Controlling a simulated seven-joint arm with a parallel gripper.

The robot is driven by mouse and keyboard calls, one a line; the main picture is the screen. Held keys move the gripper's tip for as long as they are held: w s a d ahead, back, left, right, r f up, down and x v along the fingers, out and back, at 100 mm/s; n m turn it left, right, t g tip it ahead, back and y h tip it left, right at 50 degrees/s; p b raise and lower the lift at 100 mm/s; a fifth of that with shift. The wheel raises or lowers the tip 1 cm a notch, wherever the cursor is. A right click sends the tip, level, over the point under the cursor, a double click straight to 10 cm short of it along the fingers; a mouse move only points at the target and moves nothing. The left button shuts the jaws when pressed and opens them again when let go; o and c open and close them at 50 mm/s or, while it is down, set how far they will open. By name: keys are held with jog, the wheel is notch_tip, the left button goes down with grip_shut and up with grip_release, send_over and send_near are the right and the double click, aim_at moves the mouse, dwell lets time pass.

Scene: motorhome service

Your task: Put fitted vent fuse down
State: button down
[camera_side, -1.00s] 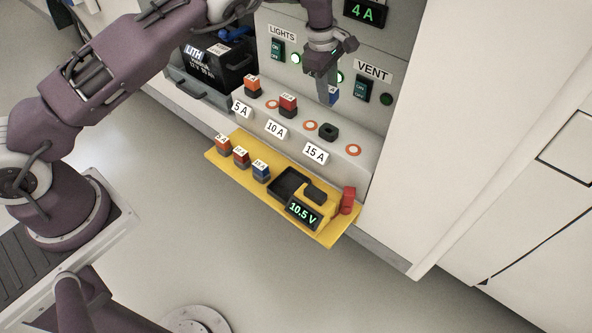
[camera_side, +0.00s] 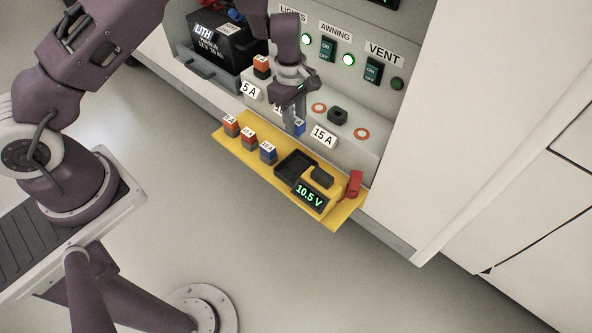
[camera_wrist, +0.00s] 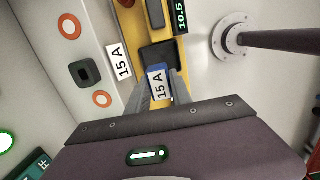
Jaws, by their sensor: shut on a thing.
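My gripper (camera_side: 294,130) is shut on a blue fuse (camera_side: 300,128). In the wrist view the fuse, labelled 15 A (camera_wrist: 160,84), sits between the two fingers. It is held in front of the grey fuse ledge, close above the yellow shelf (camera_side: 340,222). A black square tray (camera_side: 284,172) on this shelf lies just beyond the fuse in the wrist view (camera_wrist: 168,52). An empty black socket (camera_side: 337,116) stands behind the 15 A label (camera_side: 323,137). The VENT lamp (camera_side: 397,84) is dark. The gripper hides the 10 A position.
Orange (camera_side: 231,126), red (camera_side: 249,138) and blue (camera_side: 268,152) fuses stand in a row on the yellow shelf. A tester reading 10.5 V (camera_side: 309,195) and a red part (camera_side: 354,184) occupy its right end. A battery (camera_side: 222,40) stands at the back left.

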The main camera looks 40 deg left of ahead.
send_over(297, 172)
jog(key=f, duration=1.5)
jog(key=shift+a+f, duration=0.35)
jog(key=shift+f, duration=0.1)
jog(key=c, duration=1.1)
grip_release()
jog(key=shift+c, duration=0.2)
